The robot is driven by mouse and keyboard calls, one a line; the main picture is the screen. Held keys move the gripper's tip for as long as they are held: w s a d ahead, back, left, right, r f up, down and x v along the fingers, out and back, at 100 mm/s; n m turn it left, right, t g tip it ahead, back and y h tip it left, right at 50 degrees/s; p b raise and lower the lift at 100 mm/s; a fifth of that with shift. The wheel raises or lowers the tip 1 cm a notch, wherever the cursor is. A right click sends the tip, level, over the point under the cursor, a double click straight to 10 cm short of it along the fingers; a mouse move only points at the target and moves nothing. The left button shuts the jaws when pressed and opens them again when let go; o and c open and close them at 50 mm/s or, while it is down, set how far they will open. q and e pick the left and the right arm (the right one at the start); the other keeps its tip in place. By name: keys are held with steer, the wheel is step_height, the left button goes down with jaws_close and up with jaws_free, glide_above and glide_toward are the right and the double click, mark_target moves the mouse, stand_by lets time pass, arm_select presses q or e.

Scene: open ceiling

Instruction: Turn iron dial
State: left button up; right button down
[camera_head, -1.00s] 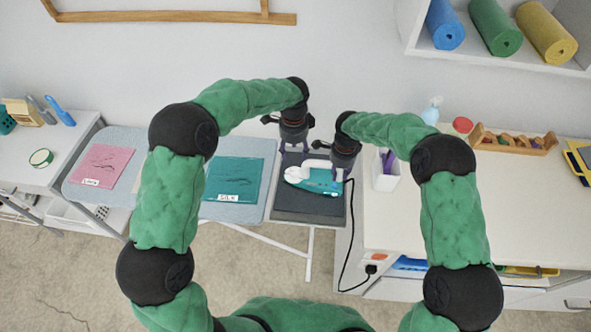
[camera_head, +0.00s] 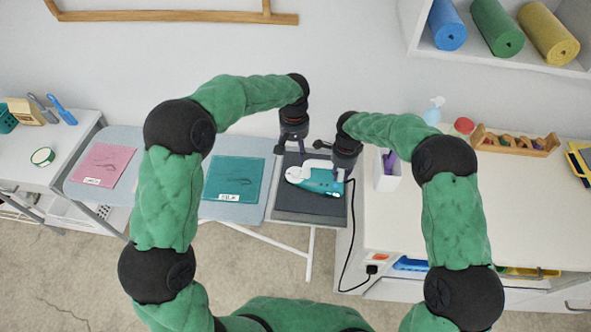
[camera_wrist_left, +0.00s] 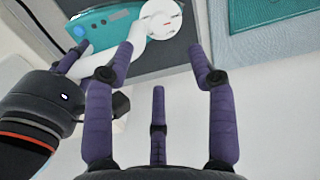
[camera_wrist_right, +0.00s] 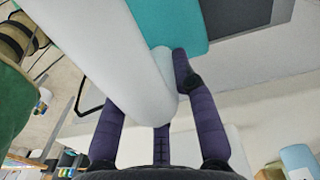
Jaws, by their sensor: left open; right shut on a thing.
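The teal and white iron (camera_head: 313,181) lies on the dark rest pad (camera_head: 310,205) at the right end of the ironing board. Its round white dial (camera_wrist_left: 163,18), with small red marks, shows at the top of the left wrist view. My left gripper (camera_wrist_left: 165,62) is open and empty, its fingers apart just short of the dial; it hangs above the far edge of the iron in the head view (camera_head: 290,148). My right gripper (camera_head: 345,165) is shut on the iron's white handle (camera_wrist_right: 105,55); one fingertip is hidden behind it.
A teal cloth (camera_head: 233,178) and a pink cloth (camera_head: 104,165) lie on the ironing board to the left. A white cup (camera_head: 388,176) with purple items stands close right of my right gripper. The iron's black cord (camera_head: 350,235) hangs down to a socket.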

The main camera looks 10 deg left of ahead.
mark_target(296, 172)
arm_select(q)
step_height(296, 172, down, 12)
steer(key=n, duration=0.3)
steer(key=shift+d+r+n, duration=0.1)
steer(key=shift+n, duration=0.2)
stand_by(0.5)
jaws_close()
